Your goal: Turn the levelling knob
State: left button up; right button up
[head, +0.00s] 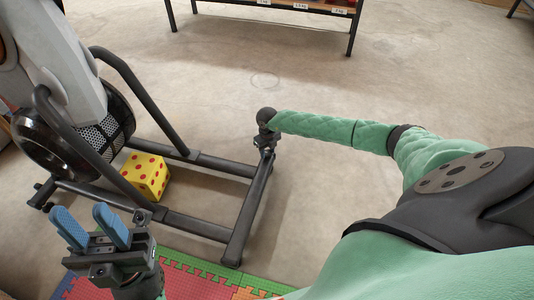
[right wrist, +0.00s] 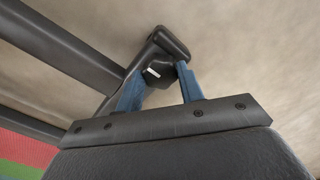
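The levelling knob (right wrist: 157,74) is dark and faceted, with a white mark on its face. It sits at the end of a bar of the machine's black frame. My right gripper (right wrist: 161,78) has its two blue fingers on either side of the knob, with no clear gap to it in the right wrist view. In the head view my right gripper (head: 265,142) is at the far right corner of the frame, and its fingers and the knob are hardly visible. My left gripper (head: 92,228) is open and empty, with blue fingers apart, at the lower left.
The airbike's frame (head: 243,222) stands on the concrete floor. A yellow die with red dots (head: 146,176) lies between its bars. A coloured foam mat (head: 195,278) is in front. A shelf rack (head: 350,38) stands at the back. Bare floor is free beyond the frame.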

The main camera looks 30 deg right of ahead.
jog(key=shift+c, duration=0.4)
jog(key=m+p, duration=0.2)
jog(key=shift+r+p, duration=0.3)
jog(key=shift+p, duration=0.05)
jog(key=shift+f+m, duration=0.15)
jog(key=shift+m, duration=0.35)
jog(key=shift+f+p, duration=0.1)
jog(key=shift+p, duration=0.2)
